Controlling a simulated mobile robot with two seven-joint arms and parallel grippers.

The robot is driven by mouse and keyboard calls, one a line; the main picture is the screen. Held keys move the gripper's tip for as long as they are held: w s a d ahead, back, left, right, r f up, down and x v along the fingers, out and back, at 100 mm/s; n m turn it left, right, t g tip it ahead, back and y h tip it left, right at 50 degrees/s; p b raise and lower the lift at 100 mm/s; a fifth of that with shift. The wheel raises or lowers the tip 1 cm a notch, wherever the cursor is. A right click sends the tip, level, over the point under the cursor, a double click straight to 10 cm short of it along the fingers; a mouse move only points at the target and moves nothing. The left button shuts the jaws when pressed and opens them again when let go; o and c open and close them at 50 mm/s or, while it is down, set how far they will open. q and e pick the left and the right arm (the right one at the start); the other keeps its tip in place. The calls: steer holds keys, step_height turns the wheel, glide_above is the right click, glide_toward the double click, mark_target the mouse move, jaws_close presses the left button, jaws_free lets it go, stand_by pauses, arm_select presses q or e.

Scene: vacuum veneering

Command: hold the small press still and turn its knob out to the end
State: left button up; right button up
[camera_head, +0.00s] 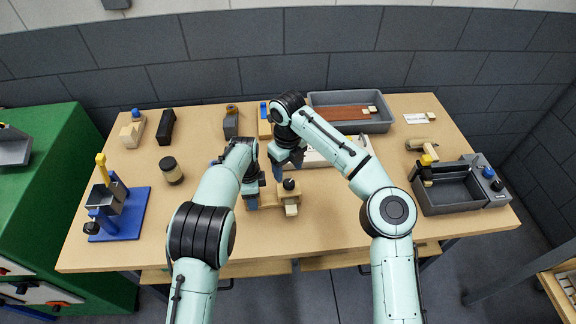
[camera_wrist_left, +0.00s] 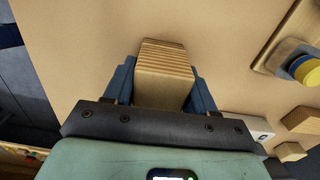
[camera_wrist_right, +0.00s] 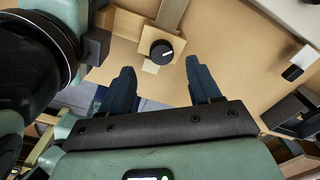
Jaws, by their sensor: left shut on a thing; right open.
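The small press (camera_head: 270,199) is a light wooden piece near the front middle of the table, with a round black knob (camera_head: 289,184) on its right end. In the right wrist view the knob (camera_wrist_right: 162,51) shows a short white mark. My left gripper (camera_head: 252,201) is at the press's left end. In the left wrist view its fingers are shut around a ribbed wooden block (camera_wrist_left: 164,75), which appears to be the press's end. My right gripper (camera_head: 286,164) is open and empty, above and behind the knob. In the right wrist view its fingers point toward the knob without touching it.
A blue-based stand (camera_head: 127,217) and a dark jar (camera_head: 171,171) are on the left. A grey tray (camera_head: 374,125) is at the back. The table between press and grey box is clear.

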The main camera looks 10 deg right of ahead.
steer(key=shift+r, duration=0.25)
